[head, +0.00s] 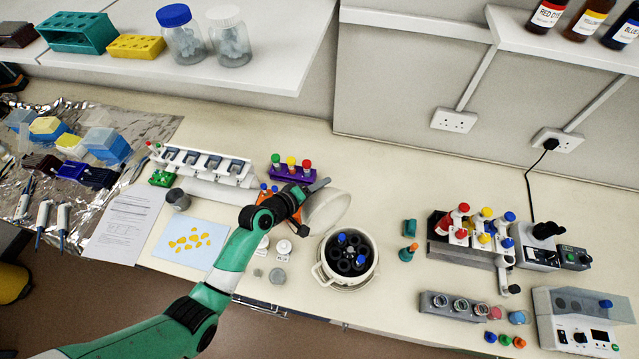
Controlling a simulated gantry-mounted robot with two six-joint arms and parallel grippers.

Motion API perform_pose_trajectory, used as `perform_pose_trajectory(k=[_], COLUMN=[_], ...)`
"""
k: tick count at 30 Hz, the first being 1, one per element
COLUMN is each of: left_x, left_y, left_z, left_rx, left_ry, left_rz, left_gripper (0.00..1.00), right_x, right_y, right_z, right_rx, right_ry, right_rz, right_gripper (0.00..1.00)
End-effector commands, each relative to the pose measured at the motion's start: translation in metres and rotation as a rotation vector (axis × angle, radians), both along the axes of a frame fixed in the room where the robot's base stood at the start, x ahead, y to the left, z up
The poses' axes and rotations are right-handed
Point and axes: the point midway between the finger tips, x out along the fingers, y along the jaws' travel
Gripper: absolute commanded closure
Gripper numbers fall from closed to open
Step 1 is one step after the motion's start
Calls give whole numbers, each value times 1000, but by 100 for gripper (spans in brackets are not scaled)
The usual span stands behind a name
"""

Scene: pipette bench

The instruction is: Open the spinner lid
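The spinner (321,273) is a round white pot on the bench, right of my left gripper. Its top is uncovered, showing a dark rotor (346,258) with several wells and blue-capped tubes. A pale translucent round lid (327,211) stands tilted up behind and left of the spinner's opening. My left gripper (316,187) is at the lid's upper left edge, touching or very close to it. Its fingers are small and partly hidden, so I cannot tell whether they grip the lid. My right gripper is not in view.
An orange rack (268,196) and a purple rack (290,173) of capped tubes stand close behind my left gripper. Small white items (283,247) sit left of the spinner. A teal-and-orange item (409,252) stands to its right, with clear bench between.

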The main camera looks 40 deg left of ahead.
Motion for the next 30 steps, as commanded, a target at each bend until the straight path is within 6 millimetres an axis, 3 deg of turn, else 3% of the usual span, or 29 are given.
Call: perform_pose_trajectory(k=[1,3,14,30], left_x=[0,0,-4,-97], left_y=[0,0,1,7], left_z=[0,0,4,47], left_rx=[0,0,-1,-1], left_ry=[0,-1,-4,-3], left_rz=[-1,0,1,3], left_gripper=[53,43,43,43], right_x=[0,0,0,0], right_y=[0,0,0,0], right_z=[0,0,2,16], right_rx=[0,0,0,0], right_ry=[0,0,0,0], right_rz=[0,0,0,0], right_gripper=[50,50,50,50])
